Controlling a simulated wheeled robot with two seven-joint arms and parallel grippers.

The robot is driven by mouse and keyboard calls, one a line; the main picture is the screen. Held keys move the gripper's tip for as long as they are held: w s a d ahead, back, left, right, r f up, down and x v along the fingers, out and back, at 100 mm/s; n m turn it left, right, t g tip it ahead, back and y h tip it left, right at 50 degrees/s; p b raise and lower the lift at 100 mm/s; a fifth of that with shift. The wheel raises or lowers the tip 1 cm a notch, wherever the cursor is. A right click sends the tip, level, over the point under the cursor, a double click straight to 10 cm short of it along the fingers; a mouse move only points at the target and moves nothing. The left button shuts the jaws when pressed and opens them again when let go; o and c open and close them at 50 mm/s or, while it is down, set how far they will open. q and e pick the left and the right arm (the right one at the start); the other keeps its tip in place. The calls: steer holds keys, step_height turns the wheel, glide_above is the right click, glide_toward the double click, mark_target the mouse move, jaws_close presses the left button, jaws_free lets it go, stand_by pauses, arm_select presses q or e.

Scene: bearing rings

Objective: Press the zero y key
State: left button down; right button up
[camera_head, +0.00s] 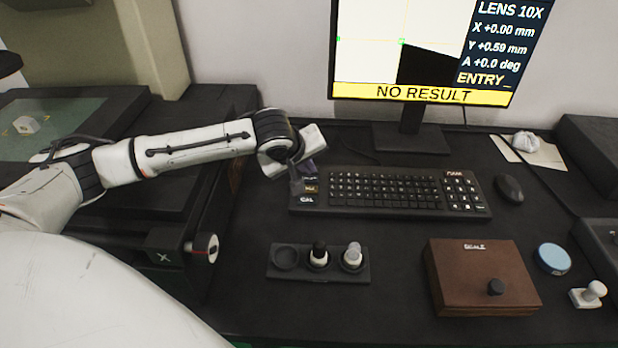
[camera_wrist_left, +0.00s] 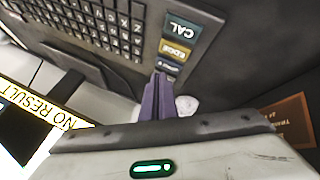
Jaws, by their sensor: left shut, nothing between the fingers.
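The black keyboard (camera_head: 385,191) lies on the desk below the monitor. At its left end is a column of labelled keys: a CAL key (camera_wrist_left: 182,27), a yellow-brown EDGE key (camera_wrist_left: 175,50) and a third key (camera_wrist_left: 169,68) with a label too small to read surely. My left gripper (camera_head: 297,182) is shut and empty, its purple fingers pointing down at the third key's end of this column. In the left wrist view the fingertips (camera_wrist_left: 161,78) are right beside the third key; I cannot tell whether they touch it. The monitor (camera_head: 400,50) reads X +0.00 mm, Y +0.59 mm, NO RESULT. My right gripper is out of view.
A mouse (camera_head: 509,188) lies right of the keyboard. In front are a black holder (camera_head: 276,272) with small knobbed pieces, a brown box (camera_head: 470,282), a blue disc (camera_head: 553,258) and a white-knobbed stamp (camera_head: 589,295). A dark stage (camera_head: 60,120) stands on the left.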

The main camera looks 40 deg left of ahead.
mark_target(308, 180)
arm_select(q)
steer(key=shift+f, duration=0.35)
steer(key=shift+f, duration=0.35)
stand_by(0.5)
stand_by(0.3)
steer(key=shift+r+p, duration=0.75)
steer(key=shift+p, duration=0.4)
step_height(308, 180, up, 5)
steer(key=p, duration=0.5)
steer(key=shift+r+p, duration=0.1)
steer(key=shift+p, duration=0.3)
